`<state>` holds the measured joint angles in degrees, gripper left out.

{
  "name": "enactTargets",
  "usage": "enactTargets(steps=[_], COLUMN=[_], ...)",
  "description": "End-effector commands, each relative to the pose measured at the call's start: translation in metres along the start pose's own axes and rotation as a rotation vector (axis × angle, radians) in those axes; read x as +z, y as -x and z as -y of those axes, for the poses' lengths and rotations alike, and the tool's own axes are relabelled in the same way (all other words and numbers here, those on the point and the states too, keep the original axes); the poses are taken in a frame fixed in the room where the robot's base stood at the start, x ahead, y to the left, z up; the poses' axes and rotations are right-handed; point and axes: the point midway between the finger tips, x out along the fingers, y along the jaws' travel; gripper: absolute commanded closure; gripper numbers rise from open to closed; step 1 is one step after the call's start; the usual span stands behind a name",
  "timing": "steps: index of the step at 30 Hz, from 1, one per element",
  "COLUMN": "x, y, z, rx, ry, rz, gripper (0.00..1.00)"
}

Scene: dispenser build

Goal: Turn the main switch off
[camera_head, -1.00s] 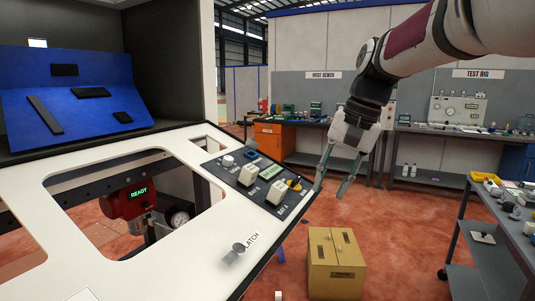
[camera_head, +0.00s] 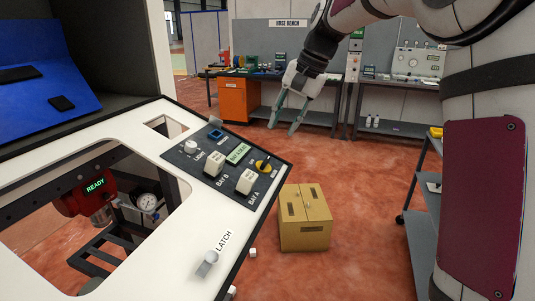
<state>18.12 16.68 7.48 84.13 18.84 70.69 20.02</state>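A dark control panel (camera_head: 226,162) sits on the white sloping console top. Near its right edge is a rotary knob on a yellow disc (camera_head: 263,167), which looks like the main switch; I cannot read a label for it. A small lit green display (camera_head: 238,153) is left of the knob. My gripper (camera_head: 283,128) is in the air above and beyond the panel's right edge, fingers pointing down, apart, with nothing between them. It touches nothing.
On the panel are white rocker switches for BAY B (camera_head: 214,163) and BAY A (camera_head: 245,182), and a LIGHT knob (camera_head: 191,147). A LATCH lever (camera_head: 208,262) is on the console front. A cardboard box (camera_head: 305,225) stands on the floor right of the console.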

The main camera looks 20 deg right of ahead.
Motion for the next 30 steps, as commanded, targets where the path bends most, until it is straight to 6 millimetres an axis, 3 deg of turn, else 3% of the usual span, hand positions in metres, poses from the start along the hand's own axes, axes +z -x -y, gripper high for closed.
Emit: enactTargets(steps=[9, 15, 21, 30], x=[0.002, 0.002, 0.001, 0.001], y=[-0.064, -0.096, -0.112, -0.114], z=[-0.001, 0.000, 0.000, 0.000], rx=[0.003, 0.002, 0.001, 0.001], ry=[0.001, 0.001, 0.002, 0.002], rz=[0.005, 0.004, 0.002, 0.000], gripper=[0.70, 0.70, 0.70, 0.70])
